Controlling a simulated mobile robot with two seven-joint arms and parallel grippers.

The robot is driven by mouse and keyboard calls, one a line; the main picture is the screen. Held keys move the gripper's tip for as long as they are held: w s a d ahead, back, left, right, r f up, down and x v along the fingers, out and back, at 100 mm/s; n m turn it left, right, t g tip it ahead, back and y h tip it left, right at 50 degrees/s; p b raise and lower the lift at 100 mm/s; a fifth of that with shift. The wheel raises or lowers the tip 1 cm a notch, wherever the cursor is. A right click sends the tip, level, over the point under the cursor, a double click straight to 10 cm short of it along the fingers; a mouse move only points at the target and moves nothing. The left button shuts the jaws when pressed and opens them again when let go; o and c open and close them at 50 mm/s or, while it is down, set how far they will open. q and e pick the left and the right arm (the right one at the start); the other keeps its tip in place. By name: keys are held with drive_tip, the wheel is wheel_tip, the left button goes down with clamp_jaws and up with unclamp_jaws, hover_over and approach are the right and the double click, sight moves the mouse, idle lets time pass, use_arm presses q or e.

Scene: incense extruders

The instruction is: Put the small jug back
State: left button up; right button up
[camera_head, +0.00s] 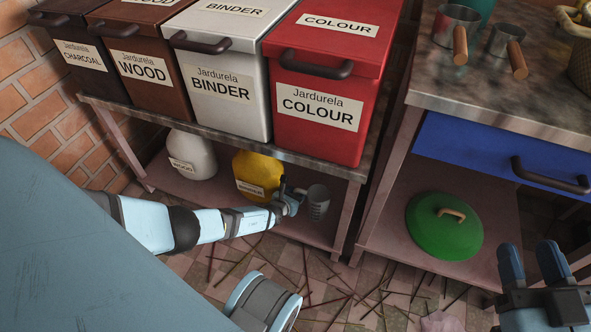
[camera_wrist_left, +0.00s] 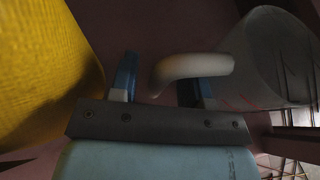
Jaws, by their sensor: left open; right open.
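The small jug (camera_head: 318,203) is grey and stands, seemingly upright, on the lower shelf right of the yellow container. In the left wrist view the jug (camera_wrist_left: 268,58) is at the upper right, and its pale curved handle (camera_wrist_left: 192,67) reaches over to between the fingertips. My left gripper (camera_head: 291,196) is at the jug's left side, open, with its fingers (camera_wrist_left: 160,85) apart around the handle's outer bend. A finger gap shows on the left of the handle. My right gripper (camera_head: 532,264) is open and empty at the lower right, away from the jug.
The yellow container (camera_head: 257,170) is close left of my left gripper, and a white container (camera_head: 192,155) stands farther left. Labelled bins, including a red one (camera_head: 322,90), stand above. A green lid (camera_head: 444,226) is on the right-hand shelf. Sticks (camera_head: 350,292) litter the floor.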

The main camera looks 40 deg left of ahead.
use_arm(q)
drive_tip(key=shift+s+r+p, duration=0.2)
drive_tip(key=shift+r+p, duration=0.05)
drive_tip(key=shift+p, duration=0.05)
drive_tip(key=p+v, duration=0.6)
drive_tip(key=v, duration=0.5)
drive_tip(key=shift+s+p, duration=0.3)
drive_tip(key=shift+p, duration=0.05)
use_arm(e)
drive_tip(key=s+m, duration=0.1)
drive_tip(key=s+a+m+g, duration=0.1)
drive_tip(key=m, duration=0.1)
drive_tip(key=s+a+m+h, duration=0.1)
drive_tip(key=shift+r+g, duration=0.15)
drive_tip(key=shift+g, duration=0.25)
use_arm(q)
drive_tip(key=shift+o, duration=0.4)
drive_tip(key=o, duration=1)
drive_tip(key=shift+p+v, duration=2.75)
drive_tip(key=shift+v, duration=4.1)
use_arm(e)
wheel_tip(320, 180, up, 8)
drive_tip(key=m+t, duration=0.1)
drive_tip(key=t, duration=0.2)
drive_tip(key=shift+d, duration=0.4)
drive_tip(key=shift+s, duration=0.1)
